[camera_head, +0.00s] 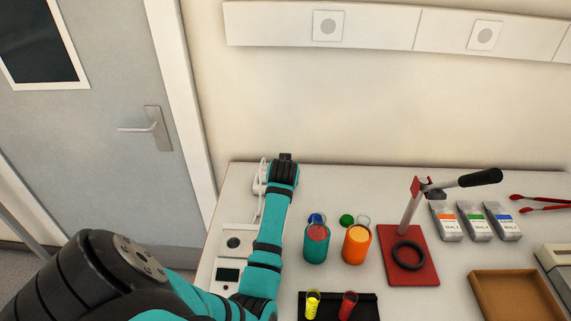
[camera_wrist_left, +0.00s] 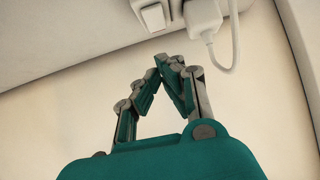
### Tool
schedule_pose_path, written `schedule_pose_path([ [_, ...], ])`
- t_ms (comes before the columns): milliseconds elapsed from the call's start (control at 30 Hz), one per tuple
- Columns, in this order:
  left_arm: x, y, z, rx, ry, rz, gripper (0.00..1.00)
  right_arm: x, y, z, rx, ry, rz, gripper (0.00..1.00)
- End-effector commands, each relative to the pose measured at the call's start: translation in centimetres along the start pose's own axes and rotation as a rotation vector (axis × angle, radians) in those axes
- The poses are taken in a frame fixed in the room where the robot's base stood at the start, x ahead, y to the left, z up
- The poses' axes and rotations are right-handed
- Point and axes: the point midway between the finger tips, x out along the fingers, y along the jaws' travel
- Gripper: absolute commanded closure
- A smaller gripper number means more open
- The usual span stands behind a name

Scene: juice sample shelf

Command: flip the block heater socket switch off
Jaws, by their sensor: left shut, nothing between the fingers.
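The white socket unit (camera_head: 259,185) sits at the back left of the table, partly hidden by my left arm. In the left wrist view, its white rocker switch (camera_wrist_left: 153,17) is at the top, left of a white plug (camera_wrist_left: 203,17) with a cable. I cannot tell the rocker's on or off position. My left gripper (camera_wrist_left: 167,62) is shut and empty, its fingertips meeting just below the switch, with a small gap in the picture. In the head view the gripper (camera_head: 286,157) is at the table's back edge. The white block heater (camera_head: 233,262) stands left of my arm.
Right of my arm stand a teal cup (camera_head: 316,245) and an orange cup (camera_head: 356,245). Farther right are a red-based press (camera_head: 412,262), several small packets (camera_head: 478,222) and a brown tray (camera_head: 515,296). A wall rail (camera_head: 370,28) runs above; the back wall is close.

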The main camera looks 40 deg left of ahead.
Motion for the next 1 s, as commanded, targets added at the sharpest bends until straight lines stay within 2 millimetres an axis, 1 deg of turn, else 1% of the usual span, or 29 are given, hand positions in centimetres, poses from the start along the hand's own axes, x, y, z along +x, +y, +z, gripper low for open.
schedule_pose_path([
  [33,-0.9,0.0,0.2,-0.001,0.004,0.001,1.00,0.5,0.0,0.0,0.000,0.000,0.000,0.53],
  [200,-3.8,0.0,0.1,-0.001,0.003,0.000,1.00,1.1,-0.1,-0.2,0.001,0.003,-0.001,0.53],
  [300,-4.9,0.0,0.1,-0.001,0.002,0.000,1.00,1.3,-0.4,-0.5,0.002,0.008,-0.004,0.53],
  [400,-5.5,0.0,0.1,0.000,0.001,0.000,1.00,1.4,-0.6,-0.5,0.003,0.009,-0.006,0.53],
  [500,-5.8,0.0,0.0,0.000,0.001,0.000,1.00,1.4,-0.6,-0.5,0.003,0.009,-0.006,0.53],
  [800,-5.7,-0.1,0.0,-0.001,0.000,-0.002,1.00,1.5,-0.5,-0.4,0.003,0.008,-0.006,0.53],
  [867,-5.4,-0.2,-0.2,-0.002,-0.003,-0.009,1.00,1.7,-0.5,-0.4,0.002,0.008,-0.006,0.53],
  [1000,-4.1,-1.1,-1.0,-0.009,-0.028,-0.053,1.00,3.1,-0.3,-0.1,0.001,0.006,-0.003,0.53],
])
